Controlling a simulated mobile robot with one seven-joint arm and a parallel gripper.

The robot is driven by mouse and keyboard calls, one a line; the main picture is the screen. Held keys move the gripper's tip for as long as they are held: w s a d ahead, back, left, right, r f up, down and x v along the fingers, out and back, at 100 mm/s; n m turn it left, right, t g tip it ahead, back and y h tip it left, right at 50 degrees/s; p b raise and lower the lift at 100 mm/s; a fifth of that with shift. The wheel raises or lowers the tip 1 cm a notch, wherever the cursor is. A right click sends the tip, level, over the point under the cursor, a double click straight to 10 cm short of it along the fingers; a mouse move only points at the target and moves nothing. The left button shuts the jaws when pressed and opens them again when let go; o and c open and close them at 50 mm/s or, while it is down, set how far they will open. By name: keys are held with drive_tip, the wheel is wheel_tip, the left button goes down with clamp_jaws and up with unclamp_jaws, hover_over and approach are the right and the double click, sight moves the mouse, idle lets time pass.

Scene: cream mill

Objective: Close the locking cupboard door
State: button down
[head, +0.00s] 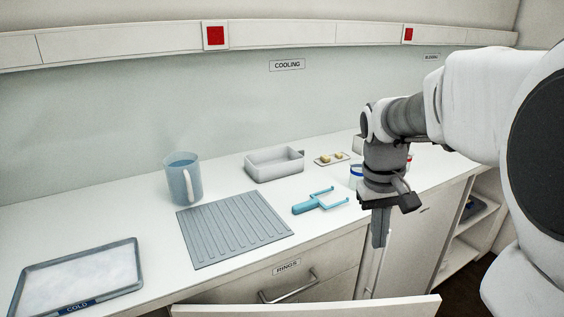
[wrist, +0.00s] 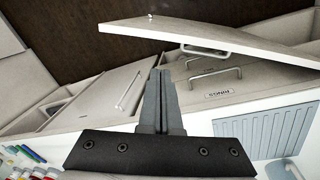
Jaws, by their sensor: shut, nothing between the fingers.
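A white door panel standing open (head: 310,307) shows at the bottom of the head view, out in front of the drawer marked RINGS. I take it for the locking cupboard door, though no label on it shows. In the wrist view the open door (wrist: 215,40) slants across the top, its free end at the left with a small knob and its right end nearer the cabinet front. My gripper (head: 380,242) points down, shut and empty, in front of the counter edge. In the wrist view its fingertips (wrist: 160,72) are apart from the door. The door's lower part is hidden.
The RINGS drawer (head: 287,267) is shut, its bar handle sticking out. A closed cupboard front (wrist: 110,95) with a long handle lies left of my fingers in the wrist view. A jug (head: 184,180), grey mat (head: 233,228) and blue fork tool (head: 318,201) are on the counter.

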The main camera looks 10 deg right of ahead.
sight(399, 316)
drive_tip(key=w+d+f+g+y+b, duration=0.1)
drive_tip(key=w+d+f+b, duration=0.2)
drive_tip(key=d+f, duration=0.45)
drive_tip(key=w+d+f+g+y+b, duration=0.15)
drive_tip(key=w+d+f, duration=0.25)
drive_tip(key=f, duration=0.7)
drive_tip(key=shift+h, duration=0.45)
drive_tip(key=shift+s+a+f+b, duration=0.15)
drive_tip(key=shift+s+f+b, duration=0.7)
drive_tip(key=shift+s+f, duration=0.5)
drive_tip(key=shift+s+a+f+b, duration=0.1)
drive_tip(key=shift+s+f+b, duration=0.8)
drive_tip(key=shift+f, duration=0.9)
drive_tip(key=shift+s+a+f+b, duration=0.15)
drive_tip(key=shift+s+f+b, duration=0.6)
drive_tip(key=shift+s+f, duration=0.65)
drive_tip(key=shift+f, duration=0.1)
